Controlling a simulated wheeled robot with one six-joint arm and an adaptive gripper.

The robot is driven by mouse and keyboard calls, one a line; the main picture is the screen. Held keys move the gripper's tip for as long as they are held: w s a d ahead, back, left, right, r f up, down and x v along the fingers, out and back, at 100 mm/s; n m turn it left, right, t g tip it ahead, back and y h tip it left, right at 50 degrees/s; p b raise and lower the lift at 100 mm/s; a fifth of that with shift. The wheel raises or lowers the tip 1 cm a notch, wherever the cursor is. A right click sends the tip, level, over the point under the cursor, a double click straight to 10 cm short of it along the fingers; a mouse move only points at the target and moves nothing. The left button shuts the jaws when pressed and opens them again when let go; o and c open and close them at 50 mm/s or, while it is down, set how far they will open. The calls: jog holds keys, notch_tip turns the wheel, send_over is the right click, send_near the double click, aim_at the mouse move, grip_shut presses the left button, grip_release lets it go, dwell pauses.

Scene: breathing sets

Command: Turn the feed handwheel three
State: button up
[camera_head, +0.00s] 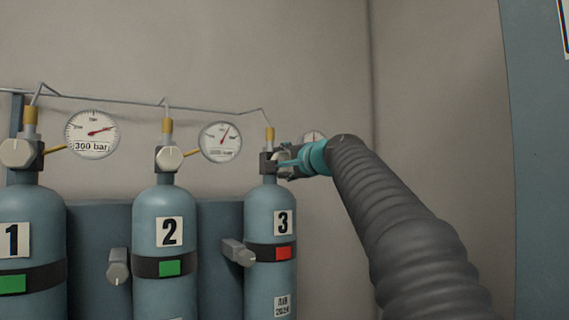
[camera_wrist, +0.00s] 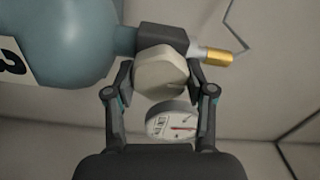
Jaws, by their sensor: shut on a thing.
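Cylinder 3 (camera_head: 270,210) is a blue-grey bottle at the right of the row, with a red tag (camera_head: 283,253) on its dark band. Its pale handwheel (camera_wrist: 161,76) sits on a dark valve block (camera_wrist: 163,38), beside a brass fitting (camera_wrist: 216,57). My gripper (camera_wrist: 159,82) has one finger on each side of the handwheel and is shut on it. In the head view my gripper (camera_head: 290,160) and arm cover most of this handwheel. A round gauge (camera_wrist: 172,121) with a red needle shows between the fingers, its reading too small to tell.
Cylinder 2 (camera_head: 166,210) and cylinder 1 (camera_head: 32,225) stand to the left, with green tags, handwheels and gauges. Grey knobs (camera_head: 238,252) stick out between the cylinders. A thin pipe (camera_head: 90,99) runs above them. A blue panel (camera_head: 540,170) stands at the far right.

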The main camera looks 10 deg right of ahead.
dwell(0.5)
jog(key=o, duration=1.2)
jog(key=shift+c, duration=0.2)
jog(key=shift+s, duration=0.1)
jog(key=v, duration=1.2)
